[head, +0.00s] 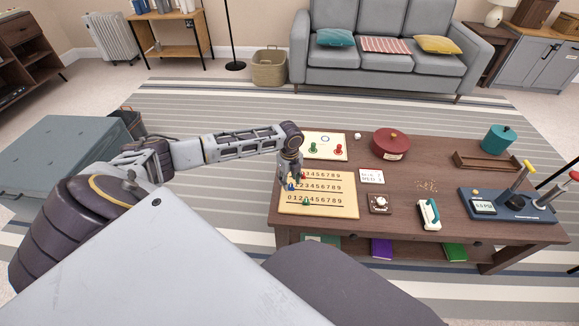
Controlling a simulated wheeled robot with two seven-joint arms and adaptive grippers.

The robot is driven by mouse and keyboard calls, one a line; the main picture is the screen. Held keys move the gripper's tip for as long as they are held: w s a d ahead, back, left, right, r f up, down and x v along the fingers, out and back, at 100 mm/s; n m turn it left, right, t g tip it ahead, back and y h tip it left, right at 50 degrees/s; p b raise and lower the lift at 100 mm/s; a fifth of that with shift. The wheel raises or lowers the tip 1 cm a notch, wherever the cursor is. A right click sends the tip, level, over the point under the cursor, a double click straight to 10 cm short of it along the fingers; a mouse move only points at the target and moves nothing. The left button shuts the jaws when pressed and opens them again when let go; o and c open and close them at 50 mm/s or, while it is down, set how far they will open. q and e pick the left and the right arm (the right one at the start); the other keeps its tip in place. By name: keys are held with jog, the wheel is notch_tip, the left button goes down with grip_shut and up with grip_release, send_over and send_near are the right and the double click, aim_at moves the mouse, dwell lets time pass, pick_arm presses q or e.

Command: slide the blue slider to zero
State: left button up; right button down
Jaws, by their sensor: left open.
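The pale slider board (345,207) lies on the coffee table and has three rows of printed digits. The blue slider (291,187) shows as a small patch at the left end of the middle row, partly hidden by my left gripper. My left gripper (291,182) is open and points down over the board's left edge. It hides the left ends of the upper two rows, so I cannot tell the blue slider's exact digit or whether the fingers touch it. A green slider (306,201) sits near the left of the bottom row.
On the brown coffee table (400,238) stand a board with red and green pegs (325,146), a red round tin (391,144), a small dial box (380,203), a white-and-teal object (429,214) and a dark blue gauge device (508,206). A grey sofa stands behind.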

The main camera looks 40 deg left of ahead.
pick_arm(q)
notch_tip(320, 180, up, 10)
jog(key=shift+f, duration=0.15)
dwell(0.3)
dwell(0.5)
